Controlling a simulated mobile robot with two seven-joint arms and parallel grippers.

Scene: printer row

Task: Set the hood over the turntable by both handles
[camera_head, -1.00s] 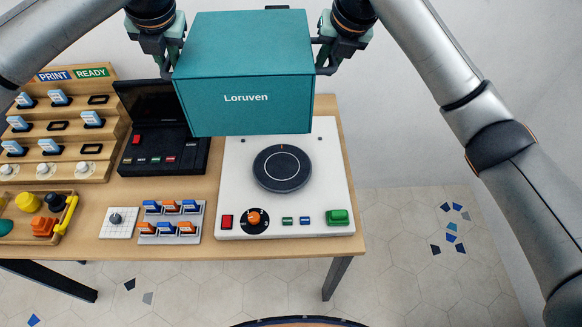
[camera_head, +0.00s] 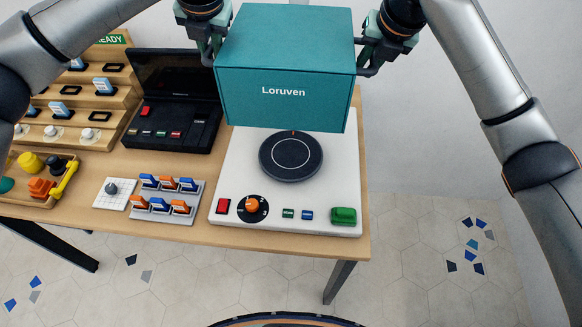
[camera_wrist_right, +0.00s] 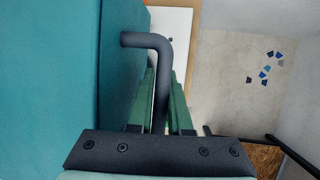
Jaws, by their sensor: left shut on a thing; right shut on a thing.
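The teal hood (camera_head: 284,75), a box marked "Loruven", hangs in the air over the back part of the white base unit. My left gripper (camera_head: 212,58) is shut on its left handle, and my right gripper (camera_head: 366,66) is shut on its right handle. In the right wrist view the dark bent handle (camera_wrist_right: 158,70) runs between the green fingers, beside the hood wall (camera_wrist_right: 60,80). The round dark turntable (camera_head: 290,156) lies on the white base (camera_head: 235,160), uncovered in the head view, just in front of the hood's lower edge. The hood hides the base's back.
The base front has a red button (camera_head: 223,206), an orange knob (camera_head: 252,205) and a green block (camera_head: 343,216). To the left are a black open case (camera_head: 165,130), a grey tray of switches (camera_head: 190,222), a white knob plate (camera_head: 112,200) and a wooden rack (camera_head: 75,125).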

